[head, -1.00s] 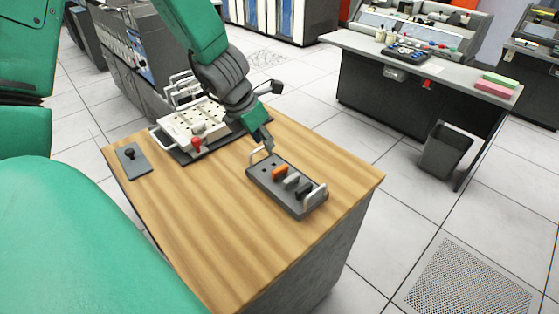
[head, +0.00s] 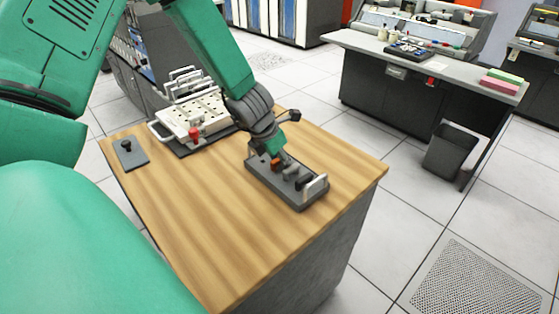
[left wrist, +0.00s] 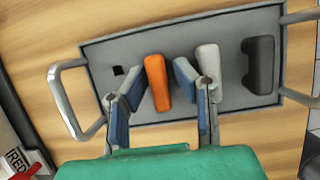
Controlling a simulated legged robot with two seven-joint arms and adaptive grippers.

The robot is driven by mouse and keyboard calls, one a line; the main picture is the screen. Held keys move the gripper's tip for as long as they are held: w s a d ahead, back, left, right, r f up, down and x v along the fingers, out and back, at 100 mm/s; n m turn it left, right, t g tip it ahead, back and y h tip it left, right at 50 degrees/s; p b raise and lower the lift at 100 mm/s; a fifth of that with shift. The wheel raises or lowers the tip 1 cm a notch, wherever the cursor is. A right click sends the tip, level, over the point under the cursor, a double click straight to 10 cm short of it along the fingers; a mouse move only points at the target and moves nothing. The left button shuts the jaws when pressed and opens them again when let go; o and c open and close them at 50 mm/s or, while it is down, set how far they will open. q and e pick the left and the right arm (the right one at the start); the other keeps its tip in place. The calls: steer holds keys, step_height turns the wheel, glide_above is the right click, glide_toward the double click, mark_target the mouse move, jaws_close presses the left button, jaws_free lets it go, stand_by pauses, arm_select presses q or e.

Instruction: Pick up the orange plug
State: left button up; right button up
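The orange plug (left wrist: 157,84) stands in a grey holder (left wrist: 220,115) with metal handles at its ends. It also shows partly in the head view (head: 275,164), just under my gripper. My left gripper (left wrist: 153,82) is open. One blue-padded finger is on each side of the orange plug, with a visible gap on both sides. The finger on the right of the picture sits between the orange plug and the light grey plug (left wrist: 210,76), close to the grey one. My right gripper is not in view.
A black plug (left wrist: 259,64) stands in the holder at the right, and an empty square hole shows at the left. A white panel with a red knob (head: 193,134) is behind on the wooden table (head: 215,215). A small grey plate (head: 130,155) lies at the left.

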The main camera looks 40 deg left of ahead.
arm_select(q)
steer(key=shift+d+r, duration=0.15)
steer(key=shift+d, duration=0.1)
jaws_close()
steer(key=shift+s+a, duration=0.1)
steer(key=shift+a, duration=0.25)
step_height(320, 180, up, 15)
steer(key=p, duration=1)
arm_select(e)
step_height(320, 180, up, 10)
arm_select(q)
steer(key=shift+d, duration=0.1)
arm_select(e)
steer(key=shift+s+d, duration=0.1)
